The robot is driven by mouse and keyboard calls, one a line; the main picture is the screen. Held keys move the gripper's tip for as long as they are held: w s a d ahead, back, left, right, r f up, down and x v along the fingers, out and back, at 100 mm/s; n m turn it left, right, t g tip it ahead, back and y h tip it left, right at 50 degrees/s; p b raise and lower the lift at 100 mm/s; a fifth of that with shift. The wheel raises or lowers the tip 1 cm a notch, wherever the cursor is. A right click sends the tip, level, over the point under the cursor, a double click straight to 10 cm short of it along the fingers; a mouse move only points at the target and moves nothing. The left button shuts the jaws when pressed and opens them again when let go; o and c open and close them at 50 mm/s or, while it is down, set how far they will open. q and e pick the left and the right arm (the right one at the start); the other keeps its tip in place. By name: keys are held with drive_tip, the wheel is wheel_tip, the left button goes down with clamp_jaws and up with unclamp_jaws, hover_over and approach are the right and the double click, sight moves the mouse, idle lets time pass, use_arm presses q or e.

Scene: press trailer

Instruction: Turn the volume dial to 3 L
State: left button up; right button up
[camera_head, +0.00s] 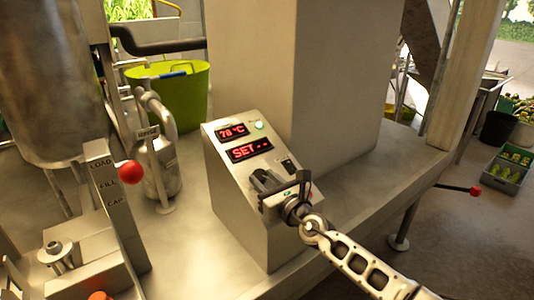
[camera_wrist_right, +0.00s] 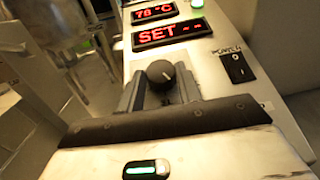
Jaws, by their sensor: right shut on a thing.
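The control box (camera_head: 236,189) stands on the bench, with a sloped face. Its upper red display (camera_head: 232,132) reads 78 °C and its lower red display (camera_head: 249,150) reads SET with two dashes. The black volume dial (camera_wrist_right: 160,73) sits between the two fingers of my right gripper (camera_wrist_right: 159,88) in the wrist view, below the SET display. My right gripper (camera_head: 265,181) is shut on the dial, and it hides the dial and its scale in the head view. My left gripper is not in view.
A power switch (camera_wrist_right: 238,68) is right of the dial, and a green lamp (camera_head: 259,126) is at the box top. A lever with a red ball (camera_head: 131,172) stands at left by a LOAD/FILL/CAP plate (camera_head: 103,180). A green tub (camera_head: 190,100) is behind.

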drive_tip(key=m+h+p, duration=0.2)
drive_tip(key=m+t+p, duration=0.1)
drive_tip(key=shift+s+a+r+h+p, duration=0.15)
drive_tip(key=shift+a+r+h+p, duration=0.15)
drive_tip(key=shift+r+h, duration=0.1)
drive_tip(key=shift+a+f+m+t+h, duration=0.1)
drive_tip(key=shift+f+m+t+h, duration=0.05)
drive_tip(key=shift+m+h, duration=0.4)
drive_tip(key=shift+f+m+t+h, duration=0.1)
drive_tip(key=shift+m+t+h, duration=0.05)
drive_tip(key=shift+m+h, duration=0.4)
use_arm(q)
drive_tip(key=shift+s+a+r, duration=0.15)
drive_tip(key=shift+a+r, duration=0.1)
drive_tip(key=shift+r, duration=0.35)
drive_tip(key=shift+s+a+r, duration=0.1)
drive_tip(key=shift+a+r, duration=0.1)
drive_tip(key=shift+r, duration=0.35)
use_arm(e)
drive_tip(key=shift+a+m+h, duration=0.15)
drive_tip(key=shift+m+h, duration=1.05)
drive_tip(key=shift+h, duration=0.4)
drive_tip(key=o, duration=1)
drive_tip(key=s+d, duration=0.1)
drive_tip(key=s, duration=1.5)
drive_tip(key=shift+r, duration=0.3)
drive_tip(key=shift+d, duration=0.1)
